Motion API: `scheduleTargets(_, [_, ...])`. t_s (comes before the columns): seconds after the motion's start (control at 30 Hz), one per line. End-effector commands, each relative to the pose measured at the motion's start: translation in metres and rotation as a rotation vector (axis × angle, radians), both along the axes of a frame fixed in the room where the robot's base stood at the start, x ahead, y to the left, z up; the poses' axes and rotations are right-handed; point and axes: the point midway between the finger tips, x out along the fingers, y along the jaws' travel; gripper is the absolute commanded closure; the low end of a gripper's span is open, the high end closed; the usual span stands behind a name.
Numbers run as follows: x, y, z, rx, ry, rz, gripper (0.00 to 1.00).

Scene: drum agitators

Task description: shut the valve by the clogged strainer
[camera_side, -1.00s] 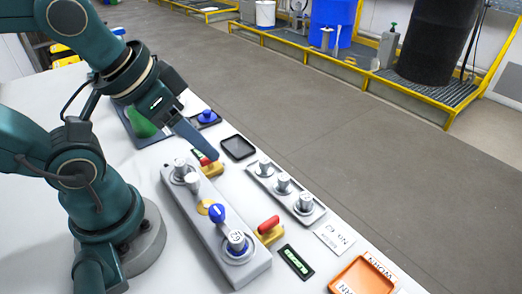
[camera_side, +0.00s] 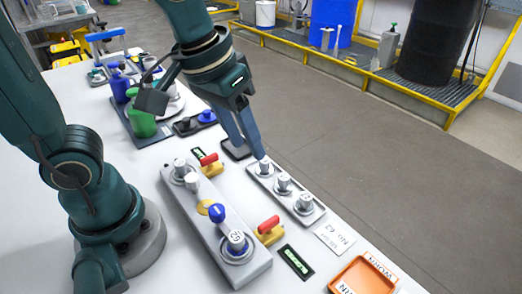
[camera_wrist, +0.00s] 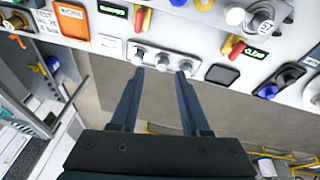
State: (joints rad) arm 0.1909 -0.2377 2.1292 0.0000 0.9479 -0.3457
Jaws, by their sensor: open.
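Two valves with yellow bodies and red handles sit beside a long grey block (camera_side: 205,222): the far valve (camera_side: 209,162) and the near valve (camera_side: 269,230). Their handles look about parallel. In the wrist view the near valve (camera_wrist: 143,19) is at upper left and the far valve (camera_wrist: 232,46) at right. Strainer housings (camera_side: 237,242) stand at both ends of the block; I cannot tell which is clogged. My gripper (camera_wrist: 160,74) is open and empty, its fingertips by the rack of grey cylinders, clear of both valves.
The rack (camera_side: 318,215) holds three grey cylinders. A black square tray (camera_side: 237,149) lies behind it, partly hidden by my fingers. An orange tray (camera_side: 364,278) is at the near right. Blue and green containers (camera_side: 141,122) stand at the far left. The table edge runs beyond the rack.

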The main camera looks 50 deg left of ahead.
Motion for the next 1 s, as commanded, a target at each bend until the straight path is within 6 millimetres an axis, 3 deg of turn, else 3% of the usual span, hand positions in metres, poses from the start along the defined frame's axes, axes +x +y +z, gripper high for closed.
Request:
scheduleTargets(0.2, [0.013,-0.037,-0.038,0.026,0.165,-0.058,0.54])
scheduleTargets(0.4, [0.008,-0.057,-0.067,0.066,0.263,-0.128,0.54])
scheduleTargets(1.0, [0.001,-0.061,-0.125,0.083,0.293,-0.153,0.54])
